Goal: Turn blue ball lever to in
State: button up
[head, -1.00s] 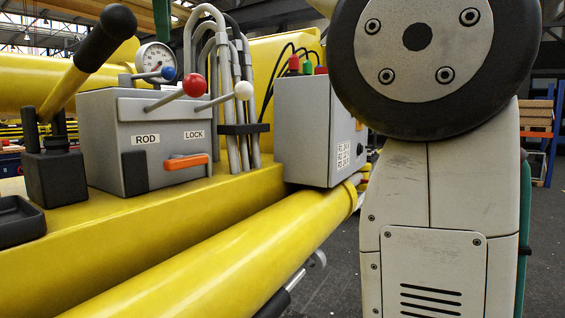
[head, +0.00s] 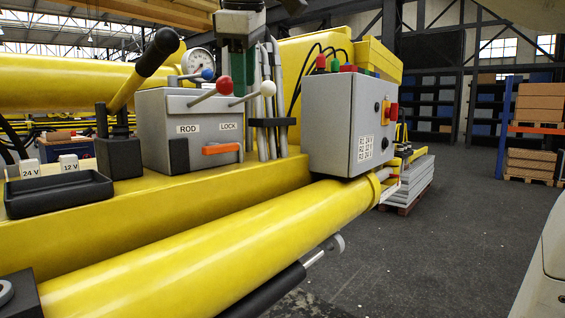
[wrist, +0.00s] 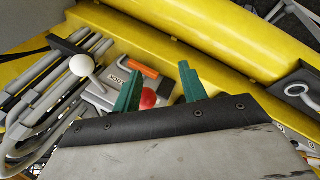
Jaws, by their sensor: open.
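The blue ball lever (head: 207,73) sticks out from the upper part of the grey ROD/LOCK box (head: 160,155), below the gauge, in the head view. Beside it are the red ball lever (head: 224,84) and the white ball lever (head: 267,88). My gripper (head: 240,84) hangs from the top, its green finger behind the red and white levers. In the wrist view my gripper (wrist: 159,70) has its two green fingers apart and empty; the red ball (wrist: 148,98) shows between them and the white ball (wrist: 82,65) to their left. The blue ball is not visible there.
Grey hoses (head: 270,105) rise close to the right of the levers. A black-handled lever (head: 150,60) stands left of the box. A grey electrical box (head: 345,120) stands to the right. A yellow cylinder (head: 210,235) runs along the front. Floor at the right is clear.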

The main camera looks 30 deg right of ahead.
jog(key=s+d+f+m+g, duration=0.1)
jog(key=s+f, duration=0.6)
jog(key=f, duration=0.7)
jog(key=d+m, duration=0.1)
jog(key=m, duration=0.1)
jog(key=shift+s+d+f+m+g+y, duration=0.2)
jog(key=shift+m+g+y, duration=0.1)
jog(key=shift+m+y, duration=0.1)
